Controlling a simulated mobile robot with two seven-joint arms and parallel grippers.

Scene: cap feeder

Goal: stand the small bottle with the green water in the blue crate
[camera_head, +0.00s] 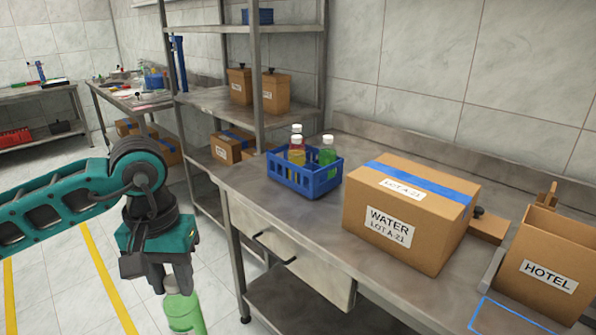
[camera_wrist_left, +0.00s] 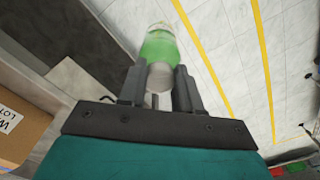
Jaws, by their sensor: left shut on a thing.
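My left gripper (camera_head: 168,284) points down and is shut on the small bottle with green water (camera_head: 184,312). It holds the bottle by its pale cap and neck, in the air over the floor to the left of the steel table. The left wrist view shows the green bottle (camera_wrist_left: 160,47) beyond the two fingers (camera_wrist_left: 159,80). The blue crate (camera_head: 318,187) stands on the table, right of and apart from the gripper. Bottles with red, yellow and green contents stand in the crate. Its floor is hidden. My right gripper is out of view.
A large WATER carton (camera_head: 400,232) stands right of the crate, with a HOTEL box (camera_head: 545,262) at the far right. The steel table's (camera_head: 262,212) left front area is clear. A shelf rack (camera_head: 205,95) with cartons rises behind.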

